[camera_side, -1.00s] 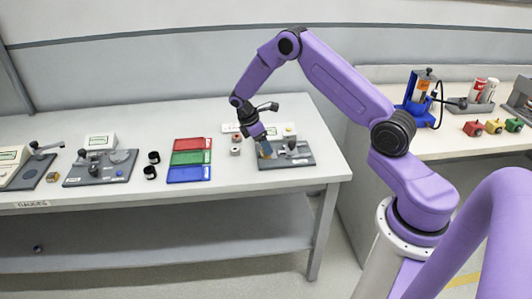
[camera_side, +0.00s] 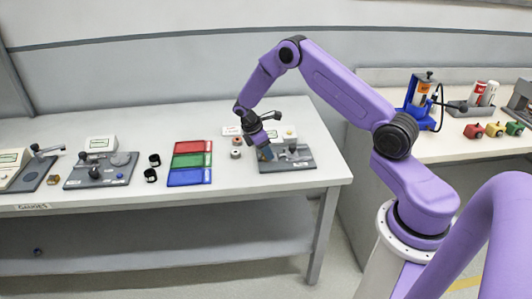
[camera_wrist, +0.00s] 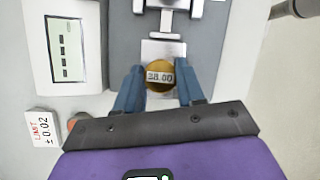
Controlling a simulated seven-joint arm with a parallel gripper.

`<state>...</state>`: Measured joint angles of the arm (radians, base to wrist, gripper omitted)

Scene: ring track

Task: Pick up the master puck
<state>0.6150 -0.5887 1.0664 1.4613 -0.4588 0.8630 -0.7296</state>
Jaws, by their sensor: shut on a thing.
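The master puck (camera_wrist: 159,77), a round brass-coloured disc with a label reading 28.00, shows in the wrist view. It lies between the two blue fingertips of my gripper (camera_wrist: 159,92), which is shut on its sides. It is in front of a pale plate on the grey gauge base (camera_wrist: 207,45); I cannot tell whether it touches the plate. In the side view my gripper (camera_side: 265,154) points down at the left part of the gauge base (camera_side: 300,164), and the puck is hidden.
A white readout box (camera_wrist: 88,50) and a LIMIT ± 0.02 card (camera_wrist: 43,128) stand left of the gauge in the wrist view. In the side view, red, green and blue trays (camera_side: 190,160) lie left of my gripper. Small round parts (camera_side: 236,154) sit between them.

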